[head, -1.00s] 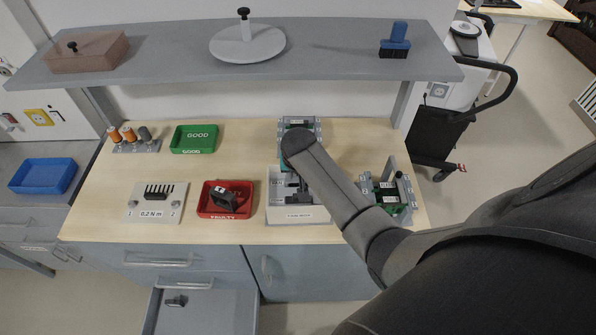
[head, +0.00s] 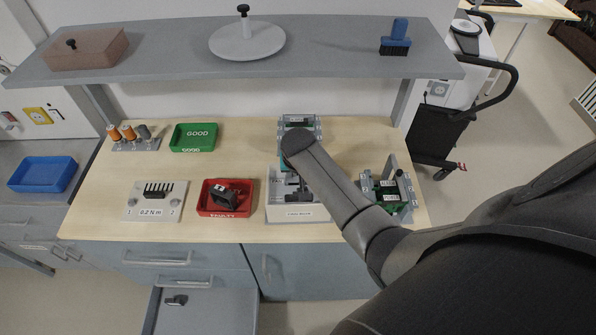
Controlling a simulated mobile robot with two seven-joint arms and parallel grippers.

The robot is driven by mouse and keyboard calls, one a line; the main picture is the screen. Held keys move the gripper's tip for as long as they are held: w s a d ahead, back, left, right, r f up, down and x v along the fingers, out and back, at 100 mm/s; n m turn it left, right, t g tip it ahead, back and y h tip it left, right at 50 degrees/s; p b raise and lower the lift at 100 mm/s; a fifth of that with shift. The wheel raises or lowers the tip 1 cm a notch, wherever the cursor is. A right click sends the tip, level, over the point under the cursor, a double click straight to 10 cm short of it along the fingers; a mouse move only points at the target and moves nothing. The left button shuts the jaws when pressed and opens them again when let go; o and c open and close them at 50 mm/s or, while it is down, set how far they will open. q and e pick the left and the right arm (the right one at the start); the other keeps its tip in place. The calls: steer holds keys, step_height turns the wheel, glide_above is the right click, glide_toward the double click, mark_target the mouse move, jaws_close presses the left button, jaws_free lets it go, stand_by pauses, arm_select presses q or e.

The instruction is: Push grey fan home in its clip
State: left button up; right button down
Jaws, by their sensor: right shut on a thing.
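My right arm reaches in from the right over the bench, and its wrist hangs above a pale grey open box (head: 300,212) with a label on its front. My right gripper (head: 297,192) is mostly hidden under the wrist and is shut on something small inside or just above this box. I cannot make out the held thing. The grey fan and its clip cannot be told apart here, as my arm covers much of that area. A dark fan-like part (head: 223,198) lies in the red FAULTY tray (head: 206,210). My left gripper is not in view.
A unit with a green board (head: 298,123) stands behind the box, and another (head: 388,192) stands to its right. A shelf (head: 330,62) overhangs the back.

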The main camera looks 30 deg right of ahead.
mark_target(298, 181)
steer(key=shift+f, duration=0.35)
stand_by(0.5)
steer(key=shift+c, duration=2.1)
jaws_free()
steer(key=shift+r, duration=0.1)
step_height(298, 181, up, 2)
steer(key=p, duration=0.2)
steer(key=shift+r+p, duration=0.25)
steer(key=shift+p, duration=0.05)
steer(key=shift+r, duration=2.15)
